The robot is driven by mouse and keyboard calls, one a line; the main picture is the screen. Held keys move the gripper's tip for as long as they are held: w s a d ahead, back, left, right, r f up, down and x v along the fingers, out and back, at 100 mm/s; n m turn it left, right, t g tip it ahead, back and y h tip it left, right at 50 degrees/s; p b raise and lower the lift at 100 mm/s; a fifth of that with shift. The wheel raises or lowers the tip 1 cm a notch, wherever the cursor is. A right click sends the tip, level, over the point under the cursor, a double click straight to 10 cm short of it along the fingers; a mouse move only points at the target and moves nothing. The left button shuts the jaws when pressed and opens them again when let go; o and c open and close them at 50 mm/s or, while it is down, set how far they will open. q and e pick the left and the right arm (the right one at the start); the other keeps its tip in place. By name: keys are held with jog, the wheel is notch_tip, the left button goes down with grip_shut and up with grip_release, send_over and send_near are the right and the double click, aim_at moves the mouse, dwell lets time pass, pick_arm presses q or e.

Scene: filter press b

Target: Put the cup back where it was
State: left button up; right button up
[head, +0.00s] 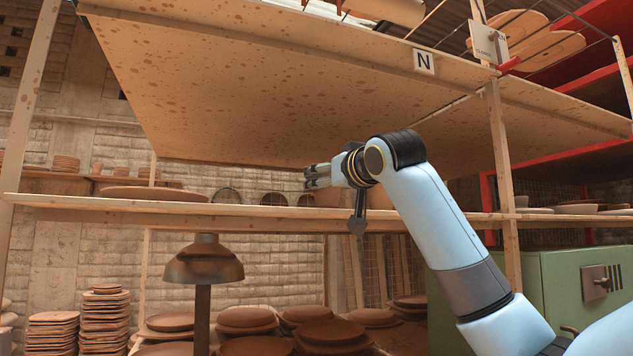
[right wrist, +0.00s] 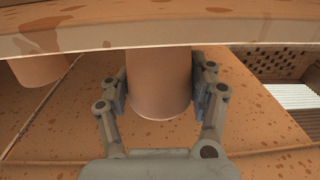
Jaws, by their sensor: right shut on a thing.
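The cup (right wrist: 157,90) is plain terracotta and sits between the two fingers of my right gripper (right wrist: 160,88) in the right wrist view. The fingers press on its two sides. A pale board edge crosses in front of one end of the cup and hides it. In the head view my right gripper (head: 318,177) is at the middle wooden shelf (head: 420,222), just above its front edge. Terracotta shows by the fingers there, but I cannot tell the held cup's outline. My left gripper is not in view.
A second terracotta cup (right wrist: 38,70) is to the left in the right wrist view, apart from the held one. A wide plate (head: 153,194) lies left on the middle shelf. A spotted upper board (head: 260,95) hangs over it. A wooden post (head: 502,165) stands right.

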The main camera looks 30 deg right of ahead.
jog(key=w, duration=0.3)
jog(key=w+d+p, duration=0.1)
jog(key=w, duration=0.1)
jog(key=shift+w+r, duration=0.1)
jog(key=shift+w, duration=0.15)
jog(key=shift+w+p, duration=0.1)
jog(key=shift+p, duration=0.3)
jog(key=shift+f, duration=0.2)
jog(key=shift+s, duration=0.2)
jog(key=shift+f, duration=0.1)
jog(key=o, duration=1.5)
jog(key=shift+w, duration=0.1)
jog(key=shift+o, duration=0.2)
